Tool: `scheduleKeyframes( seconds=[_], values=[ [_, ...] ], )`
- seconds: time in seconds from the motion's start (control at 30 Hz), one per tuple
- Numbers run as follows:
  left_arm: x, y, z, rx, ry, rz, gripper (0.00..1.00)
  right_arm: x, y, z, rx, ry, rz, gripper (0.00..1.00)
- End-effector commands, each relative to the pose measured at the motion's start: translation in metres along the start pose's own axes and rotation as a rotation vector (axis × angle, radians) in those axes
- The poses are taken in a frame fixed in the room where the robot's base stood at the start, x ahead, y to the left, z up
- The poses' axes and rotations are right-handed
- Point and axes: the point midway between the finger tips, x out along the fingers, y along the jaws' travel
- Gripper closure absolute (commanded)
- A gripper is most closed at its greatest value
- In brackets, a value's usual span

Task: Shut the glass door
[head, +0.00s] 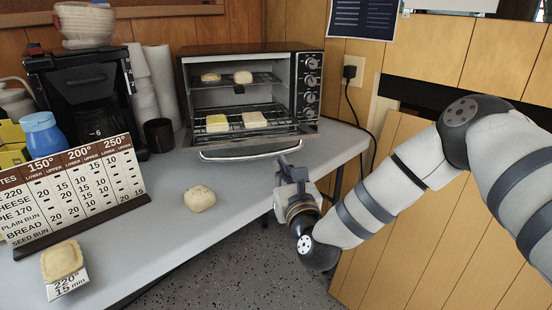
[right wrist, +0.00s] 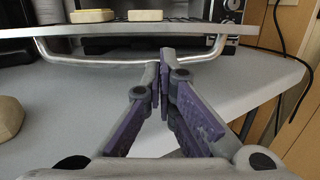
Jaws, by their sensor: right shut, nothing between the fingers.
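The toaster oven (head: 285,62) stands at the back of the grey table. Its glass door (head: 205,145) is open, folded down to about level in front of the oven. The curved metal handle (head: 235,156) hangs along its front edge; the door edge (right wrist: 105,32) and handle (right wrist: 75,62) also show in the right wrist view. My right gripper (head: 283,163) is shut and empty, just in front of the handle's right part. In the right wrist view its fingertips (right wrist: 163,68) meet close to the handle; I cannot tell whether they touch it. My left gripper is not in view.
Pale food pieces lie on the oven's upper rack (head: 262,78) and lower rack (head: 280,112). A bun (head: 200,198) lies on the table (head: 180,250) before the door. A temperature chart (head: 80,190) stands left. A dark mug (head: 159,135) stands left of the oven.

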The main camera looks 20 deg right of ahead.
Motion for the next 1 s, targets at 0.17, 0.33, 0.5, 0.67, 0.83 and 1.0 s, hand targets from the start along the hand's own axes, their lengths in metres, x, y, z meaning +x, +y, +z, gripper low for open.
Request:
scheduleKeyframes(
  seconds=[0.17,0.33,0.5,0.67,0.83,1.0],
  values=[
    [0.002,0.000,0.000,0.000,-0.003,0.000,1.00,0.030,0.001,-0.001,-0.003,0.000,0.001,1.00],
    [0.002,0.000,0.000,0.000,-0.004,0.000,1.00,0.043,0.001,-0.001,-0.002,0.003,0.001,1.00],
    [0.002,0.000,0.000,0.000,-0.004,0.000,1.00,0.044,0.001,-0.001,-0.002,0.003,0.001,1.00],
    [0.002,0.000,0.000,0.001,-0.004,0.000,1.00,0.044,0.001,-0.001,-0.002,0.004,0.001,1.00],
    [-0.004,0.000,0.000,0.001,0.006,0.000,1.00,0.045,0.000,0.007,-0.001,0.021,0.001,1.00],
    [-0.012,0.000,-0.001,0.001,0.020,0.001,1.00,0.047,0.001,0.018,0.000,0.059,0.001,1.00]
  ],
)
